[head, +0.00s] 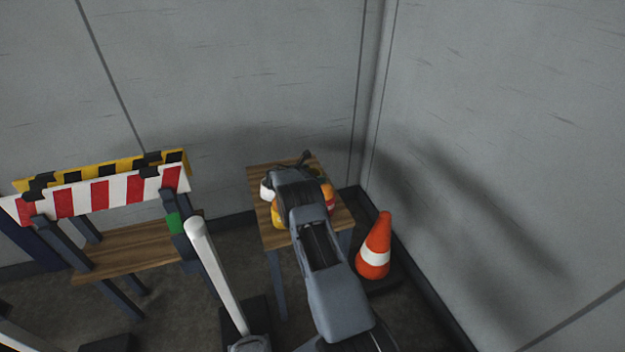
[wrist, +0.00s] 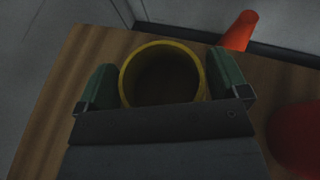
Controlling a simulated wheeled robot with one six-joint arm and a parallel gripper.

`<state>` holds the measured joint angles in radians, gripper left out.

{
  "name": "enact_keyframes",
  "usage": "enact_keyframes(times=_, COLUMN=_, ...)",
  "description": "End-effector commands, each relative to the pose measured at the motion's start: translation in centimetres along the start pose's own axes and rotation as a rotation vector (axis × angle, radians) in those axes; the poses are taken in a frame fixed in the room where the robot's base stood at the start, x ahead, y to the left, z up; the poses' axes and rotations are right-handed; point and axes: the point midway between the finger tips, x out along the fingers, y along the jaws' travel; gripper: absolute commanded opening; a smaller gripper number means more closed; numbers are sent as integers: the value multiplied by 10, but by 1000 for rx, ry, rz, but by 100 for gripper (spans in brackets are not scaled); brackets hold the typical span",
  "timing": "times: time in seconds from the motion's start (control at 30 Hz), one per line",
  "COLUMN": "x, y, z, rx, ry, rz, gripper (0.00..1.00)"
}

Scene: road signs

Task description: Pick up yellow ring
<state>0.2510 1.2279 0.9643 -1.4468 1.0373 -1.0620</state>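The yellow ring (wrist: 127,78) stands on the small wooden table (wrist: 60,90) in the wrist view, its round opening facing up. My gripper (wrist: 165,82) is open, with one green-padded finger on each side of the ring. A narrow gap shows at the left finger; the right finger is close to the ring, and I cannot tell if it touches. The near part of the ring is hidden by my gripper's body. In the head view a yellow piece (head: 278,214) shows beside my arm on the table; most of it is hidden by the arm.
A red round object (wrist: 298,138) is right of my gripper on the table. A white object (head: 265,188) sits at the table's left side. An orange cone (head: 375,245) stands right of the table. Striped barriers (head: 100,190) stand at the left, and walls close the corner behind.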

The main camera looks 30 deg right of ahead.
Motion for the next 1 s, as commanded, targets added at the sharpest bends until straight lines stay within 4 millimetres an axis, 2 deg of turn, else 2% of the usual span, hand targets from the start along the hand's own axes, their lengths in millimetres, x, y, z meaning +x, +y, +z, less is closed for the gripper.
enact_keyframes(times=0.03, x=0, y=0, z=0, rx=0, ry=0, rz=0, gripper=80)
enact_keyframes(times=0.17, x=0, y=0, z=0, rx=0, ry=0, rz=0, gripper=70)
enact_keyframes(times=0.47, x=-2, y=0, z=4, rx=1, ry=-1, rz=0, gripper=69)
enact_keyframes(times=0.63, x=-7, y=0, z=18, rx=2, ry=-1, rz=0, gripper=69)
enact_keyframes(times=0.73, x=-14, y=0, z=33, rx=4, ry=-1, rz=0, gripper=69)
enact_keyframes(times=1.0, x=-72, y=-26, z=69, rx=2, ry=-1, rz=4, gripper=69)
